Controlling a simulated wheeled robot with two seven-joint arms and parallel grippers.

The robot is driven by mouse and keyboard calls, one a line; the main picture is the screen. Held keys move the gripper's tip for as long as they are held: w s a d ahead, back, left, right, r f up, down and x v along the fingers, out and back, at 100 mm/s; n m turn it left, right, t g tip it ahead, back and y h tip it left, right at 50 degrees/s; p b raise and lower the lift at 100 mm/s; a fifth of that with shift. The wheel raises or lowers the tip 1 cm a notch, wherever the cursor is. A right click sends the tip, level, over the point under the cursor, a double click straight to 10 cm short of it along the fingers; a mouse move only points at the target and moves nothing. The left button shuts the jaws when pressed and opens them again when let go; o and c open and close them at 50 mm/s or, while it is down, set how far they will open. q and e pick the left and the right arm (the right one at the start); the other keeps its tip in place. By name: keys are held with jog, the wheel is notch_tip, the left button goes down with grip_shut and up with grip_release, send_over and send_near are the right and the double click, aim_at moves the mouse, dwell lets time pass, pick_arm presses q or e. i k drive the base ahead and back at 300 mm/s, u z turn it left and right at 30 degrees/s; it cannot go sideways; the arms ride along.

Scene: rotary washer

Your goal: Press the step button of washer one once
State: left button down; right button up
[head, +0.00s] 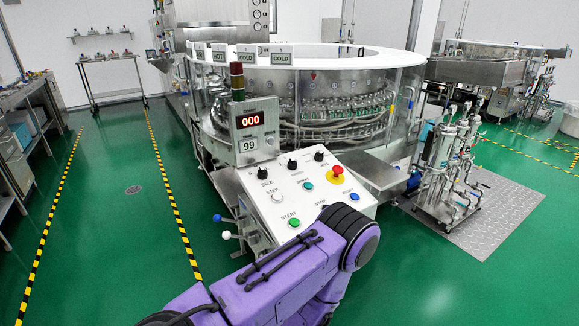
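The rotary washer (215,110) is a large round machine with glass sides, standing in the middle of the head view. Its sloped white control panel (262,208) faces me at the front. The step button (277,197) is a small white button near the panel's left edge, with the label STEP just above it. A green start button (294,223) is below it.
The panel also has black knobs, a teal button (308,186), a blue button (354,197) and a red emergency knob (337,170). A display box (238,135) reads 000 and 99. Blue and white ball levers (226,235) stick out at left. Green floor on the left is clear.

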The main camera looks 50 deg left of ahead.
aim_at(277, 197)
jog(key=u, duration=0.7)
jog(key=i, duration=0.95)
jog(key=u, duration=0.95)
